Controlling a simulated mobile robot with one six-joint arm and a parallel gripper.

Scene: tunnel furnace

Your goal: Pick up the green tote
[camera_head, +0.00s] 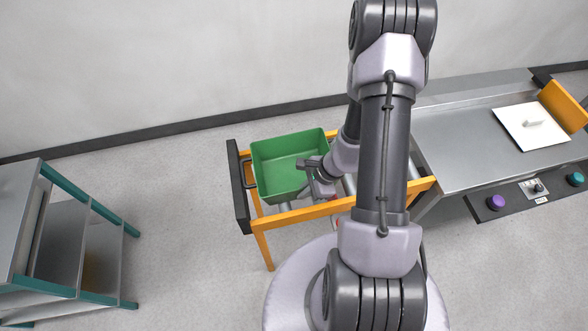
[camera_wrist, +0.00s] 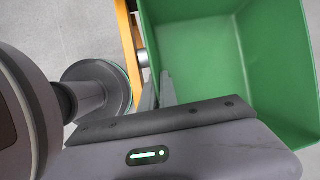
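The green tote (camera_head: 283,174) is an open, empty box. It rests on the orange-framed roller cart (camera_head: 290,216) in the head view. In the wrist view the tote (camera_wrist: 210,65) fills the upper right, its near inside and one side wall showing. My gripper (camera_head: 305,177) is at the tote's right side in the head view. In the wrist view my gripper's fingers (camera_wrist: 160,90) are close together at the tote's left wall, one on each side of it. They look shut on that wall. The finger tips are partly hidden.
A dark end bar (camera_head: 238,188) stands at the cart's left end. A metal worktable (camera_head: 460,140) with a white plate (camera_head: 531,127) and coloured buttons is at right. A teal-framed shelf (camera_head: 75,240) stands at left, with clear floor between it and the cart.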

